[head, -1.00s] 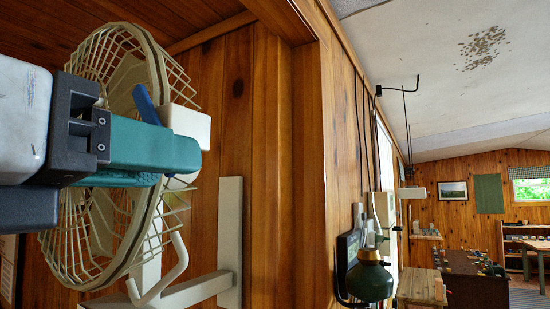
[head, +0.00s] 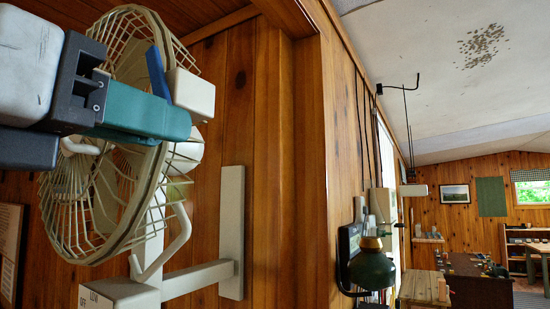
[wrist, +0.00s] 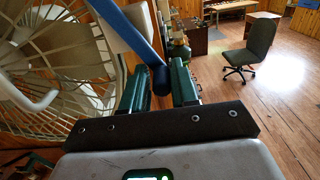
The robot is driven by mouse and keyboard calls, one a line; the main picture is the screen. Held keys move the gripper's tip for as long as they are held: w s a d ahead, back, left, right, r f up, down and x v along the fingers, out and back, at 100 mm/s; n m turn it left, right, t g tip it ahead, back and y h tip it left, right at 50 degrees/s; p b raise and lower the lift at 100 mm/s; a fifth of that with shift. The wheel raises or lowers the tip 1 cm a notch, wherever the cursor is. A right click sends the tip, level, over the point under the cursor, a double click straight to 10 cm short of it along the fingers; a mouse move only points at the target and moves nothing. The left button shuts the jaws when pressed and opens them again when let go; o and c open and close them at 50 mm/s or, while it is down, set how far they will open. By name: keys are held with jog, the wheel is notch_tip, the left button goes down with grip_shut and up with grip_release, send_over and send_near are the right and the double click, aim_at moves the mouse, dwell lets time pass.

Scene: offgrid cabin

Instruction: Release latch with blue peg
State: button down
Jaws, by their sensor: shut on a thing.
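A cream wire-cage fan (head: 75,215) hangs on a wall bracket (head: 231,232) at the left of the head view; its cage also fills the left of the wrist view (wrist: 50,60). The blue peg (head: 156,72) stands slightly tilted beside an off-white block (head: 192,93) at the fan's rim. In the wrist view the blue peg (wrist: 137,33) slants down to a rounded end between my fingers. My gripper (head: 172,120), with teal fingers, is shut on it; it also shows in the wrist view (wrist: 160,82). I cannot make out a separate latch.
A pale box marked LOW and OFF (head: 118,295) sits below the fan. A wood-panelled corner (head: 300,150) and a green lamp (head: 371,268) stand to the right. In the wrist view, an office chair (wrist: 250,45) stands on open wooden floor (wrist: 275,110).

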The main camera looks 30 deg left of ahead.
jog(key=shift+a+m+b, duration=0.15)
jog(key=shift+m+b, duration=0.35)
jog(key=shift+m, duration=0.2)
jog(key=c, duration=1.1)
grip_release()
jog(key=shift+o, duration=0.2)
jog(key=shift+s+f, duration=0.1)
jog(key=shift+s, duration=0.2)
jog(key=s+b, duration=0.3)
jog(key=s, duration=0.7)
jog(key=shift+a, duration=0.45)
